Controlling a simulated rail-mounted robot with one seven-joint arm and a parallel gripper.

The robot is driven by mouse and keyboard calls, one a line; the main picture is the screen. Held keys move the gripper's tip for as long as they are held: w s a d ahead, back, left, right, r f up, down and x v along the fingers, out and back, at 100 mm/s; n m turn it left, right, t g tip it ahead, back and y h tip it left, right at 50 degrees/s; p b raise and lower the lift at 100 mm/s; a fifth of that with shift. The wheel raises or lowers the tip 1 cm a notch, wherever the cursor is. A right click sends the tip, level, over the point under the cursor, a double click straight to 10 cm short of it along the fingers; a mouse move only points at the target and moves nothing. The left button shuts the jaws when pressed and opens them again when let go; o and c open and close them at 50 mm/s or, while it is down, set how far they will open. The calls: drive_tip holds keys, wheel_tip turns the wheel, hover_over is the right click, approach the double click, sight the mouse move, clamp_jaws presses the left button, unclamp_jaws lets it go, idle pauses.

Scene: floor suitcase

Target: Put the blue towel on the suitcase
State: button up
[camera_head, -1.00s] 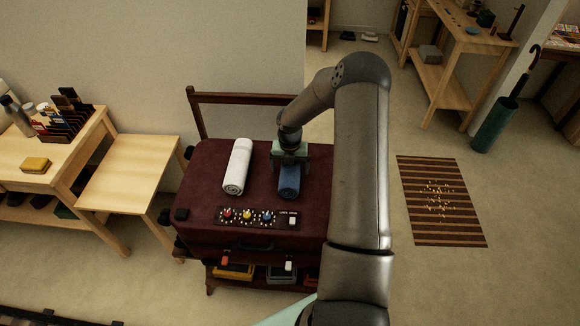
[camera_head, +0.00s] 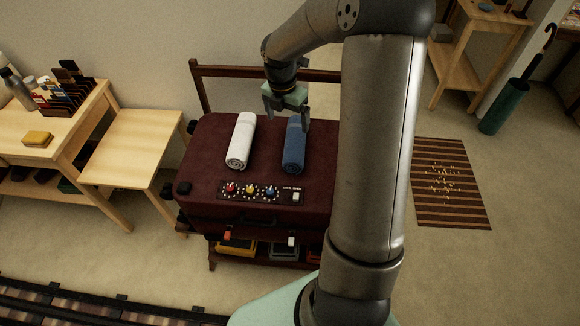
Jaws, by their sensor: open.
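The rolled blue towel (camera_head: 295,148) lies on top of the dark red suitcase (camera_head: 205,170), to the right of a rolled white towel (camera_head: 241,142). The suitcase lies flat on a dark wooden rack (camera_head: 212,70). My gripper (camera_head: 286,118) is open and empty, above the far end of the blue towel and apart from it as far as I can tell. My arm hides the right end of the suitcase.
A panel with coloured knobs (camera_head: 250,190) sits on the suitcase's near edge. A low wooden bench (camera_head: 135,140) and a table (camera_head: 60,140) stand to the left. A striped mat (camera_head: 450,185) lies on the floor at right.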

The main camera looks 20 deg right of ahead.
drive_tip(key=s+a+r+m, duration=0.3)
drive_tip(key=s+a+m, duration=0.1)
drive_tip(key=s+m, duration=0.4)
drive_tip(key=s+a+r+m, duration=0.3)
drive_tip(key=s+m, duration=0.5)
drive_tip(key=s, duration=0.1)
drive_tip(key=s+a+r+m+t+y, duration=0.1)
drive_tip(key=s+a+r+m, duration=0.2)
drive_tip(key=s+m, duration=0.5)
drive_tip(key=shift+s+a+m, duration=0.3)
drive_tip(key=shift+s+a, duration=0.3)
drive_tip(key=shift+a, duration=0.25)
